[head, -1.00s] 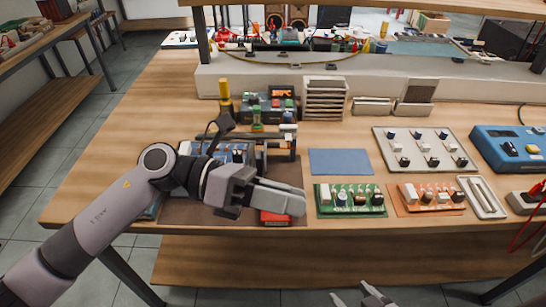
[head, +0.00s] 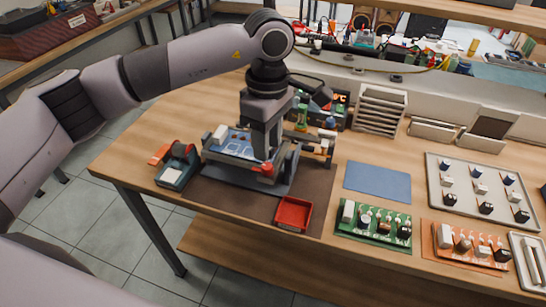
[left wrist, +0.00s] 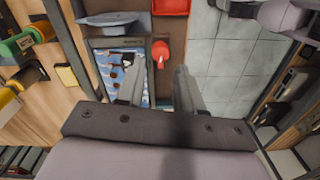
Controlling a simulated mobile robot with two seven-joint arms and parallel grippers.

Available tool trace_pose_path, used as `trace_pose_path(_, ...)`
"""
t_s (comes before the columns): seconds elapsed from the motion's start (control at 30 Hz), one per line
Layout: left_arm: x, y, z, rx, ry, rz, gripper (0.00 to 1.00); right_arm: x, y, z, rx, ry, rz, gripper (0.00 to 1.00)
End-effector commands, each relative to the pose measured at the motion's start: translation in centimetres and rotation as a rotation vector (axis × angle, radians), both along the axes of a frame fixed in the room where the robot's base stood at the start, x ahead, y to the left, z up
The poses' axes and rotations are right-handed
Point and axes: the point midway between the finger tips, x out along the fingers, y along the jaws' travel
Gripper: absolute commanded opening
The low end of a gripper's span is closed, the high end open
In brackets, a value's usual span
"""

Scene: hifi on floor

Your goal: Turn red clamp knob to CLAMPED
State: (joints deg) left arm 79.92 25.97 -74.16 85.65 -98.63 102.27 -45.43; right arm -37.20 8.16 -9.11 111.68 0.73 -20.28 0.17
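The red clamp knob (head: 264,168) sits at the front edge of a grey fixture (head: 285,182) that holds a blue circuit board (head: 232,148). My left gripper (head: 262,152) points down at the knob from above, close to it; the head view does not show whether they touch. In the left wrist view, the red knob (left wrist: 160,52) shows between the two spread fingers of my left gripper (left wrist: 158,82), a little beyond their tips. The gripper is open and empty. Any CLAMPED marking is unreadable. My right gripper is out of view.
A red tray (head: 293,214) lies right of the fixture at the table's front edge. A teal-and-red device (head: 177,165) stands left of it. A blue mat (head: 377,181) and a green board (head: 373,223) lie to the right.

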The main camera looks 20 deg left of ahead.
Motion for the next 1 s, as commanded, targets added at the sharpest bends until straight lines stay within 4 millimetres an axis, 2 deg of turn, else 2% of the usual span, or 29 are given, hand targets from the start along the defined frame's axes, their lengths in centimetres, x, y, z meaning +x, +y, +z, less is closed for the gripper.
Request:
trace_pose_path(0.1, -0.2, 0.0, -1.9, 0.0, 0.004, 0.0, 0.36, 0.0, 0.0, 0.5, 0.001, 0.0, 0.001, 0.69)
trace_pose_path(0.3, -0.2, 0.0, -4.4, -0.002, 0.003, 0.001, 0.36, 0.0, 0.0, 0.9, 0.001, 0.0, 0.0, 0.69)
trace_pose_path(0.67, -0.2, 0.0, -5.1, -0.003, 0.002, 0.0, 0.36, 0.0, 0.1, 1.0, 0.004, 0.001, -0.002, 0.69)
trace_pose_path(0.7, -0.2, 0.0, -5.1, -0.004, 0.002, 0.0, 0.23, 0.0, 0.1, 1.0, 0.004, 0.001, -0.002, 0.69)
trace_pose_path(0.77, -0.2, 0.0, -5.1, -0.004, 0.002, 0.0, 0.04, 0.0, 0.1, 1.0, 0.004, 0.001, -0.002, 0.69)
trace_pose_path(0.8, -0.2, 0.0, -5.1, -0.004, 0.002, 0.0, 0.0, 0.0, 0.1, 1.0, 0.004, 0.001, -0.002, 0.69)
trace_pose_path(1.0, -0.2, 0.0, -5.1, -0.004, 0.001, -0.006, 0.0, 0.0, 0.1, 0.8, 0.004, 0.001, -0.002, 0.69)
